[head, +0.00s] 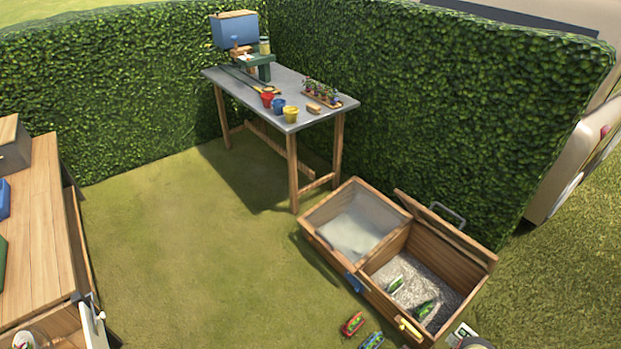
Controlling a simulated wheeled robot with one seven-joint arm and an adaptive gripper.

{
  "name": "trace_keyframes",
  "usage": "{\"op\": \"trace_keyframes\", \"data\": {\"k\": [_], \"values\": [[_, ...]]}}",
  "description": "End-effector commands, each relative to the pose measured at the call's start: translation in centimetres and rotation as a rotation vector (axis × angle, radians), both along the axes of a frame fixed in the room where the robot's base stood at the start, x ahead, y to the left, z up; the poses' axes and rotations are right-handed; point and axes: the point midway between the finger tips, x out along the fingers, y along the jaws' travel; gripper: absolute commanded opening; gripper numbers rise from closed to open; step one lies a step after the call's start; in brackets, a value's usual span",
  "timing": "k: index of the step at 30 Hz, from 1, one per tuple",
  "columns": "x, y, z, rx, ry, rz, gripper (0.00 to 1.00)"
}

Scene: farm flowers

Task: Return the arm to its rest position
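My arm and my gripper do not show clearly anywhere in the head view, so I cannot see the arm's pose or whether the gripper holds anything. The task names no other object.
A grey-topped table (304,120) with red, blue and yellow pots stands against the hedge (440,90). A two-part wooden box (325,248) with an open lid (445,228) is at right. Two small items (353,324) (371,341) lie before it. A wooden bench (45,240) is at left. Middle grass is clear.

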Motion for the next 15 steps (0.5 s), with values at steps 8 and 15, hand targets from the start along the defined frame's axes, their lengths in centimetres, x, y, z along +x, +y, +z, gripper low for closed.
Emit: {"op": "trace_keyframes", "data": {"k": [8,15], "values": [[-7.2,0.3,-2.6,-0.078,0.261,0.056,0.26],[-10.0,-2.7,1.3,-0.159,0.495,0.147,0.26]]}}
